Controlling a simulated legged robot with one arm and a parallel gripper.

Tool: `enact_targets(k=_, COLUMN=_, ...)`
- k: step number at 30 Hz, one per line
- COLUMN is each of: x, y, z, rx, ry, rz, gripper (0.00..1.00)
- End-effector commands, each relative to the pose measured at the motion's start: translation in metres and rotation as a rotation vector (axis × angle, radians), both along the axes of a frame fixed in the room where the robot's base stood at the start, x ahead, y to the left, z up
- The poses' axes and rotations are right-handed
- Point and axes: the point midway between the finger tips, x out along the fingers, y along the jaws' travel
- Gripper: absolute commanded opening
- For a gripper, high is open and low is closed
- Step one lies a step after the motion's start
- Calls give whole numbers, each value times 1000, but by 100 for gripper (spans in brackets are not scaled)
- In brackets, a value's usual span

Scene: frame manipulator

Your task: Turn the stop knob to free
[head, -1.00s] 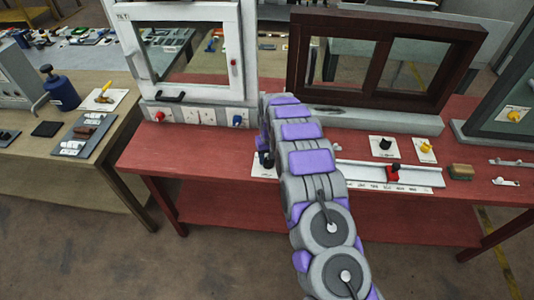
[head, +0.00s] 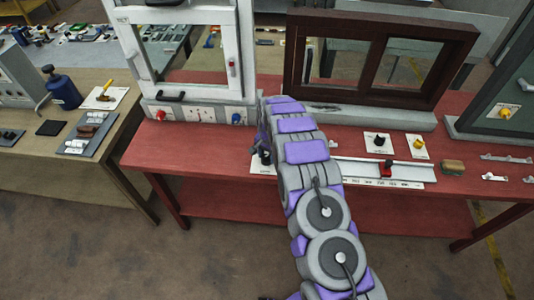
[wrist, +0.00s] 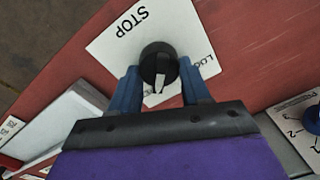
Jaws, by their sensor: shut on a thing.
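The stop knob (wrist: 158,62) is black and round with a white pointer mark, on a white plate (wrist: 122,50) printed "STOP" and partly hidden "LOC..." lettering. In the wrist view the white mark points down toward my gripper's palm. My gripper (wrist: 158,84) is shut on the knob, one blue finger on each side. In the head view the plate (head: 258,167) shows at the left of my arm on the red bench, with the knob (head: 265,157) partly hidden by my arm.
The red bench (head: 190,150) carries a white window frame (head: 247,60), a dark brown frame (head: 296,60), and a slide rail with a red block (head: 386,168). Another black knob (head: 378,140) and a yellow knob (head: 419,143) stand right of my arm.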

Motion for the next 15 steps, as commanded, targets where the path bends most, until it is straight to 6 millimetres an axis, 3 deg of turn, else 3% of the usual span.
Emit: enact_targets(k=15, x=-3, y=3, z=-1, rx=0, ry=7, rz=-58, gripper=16)
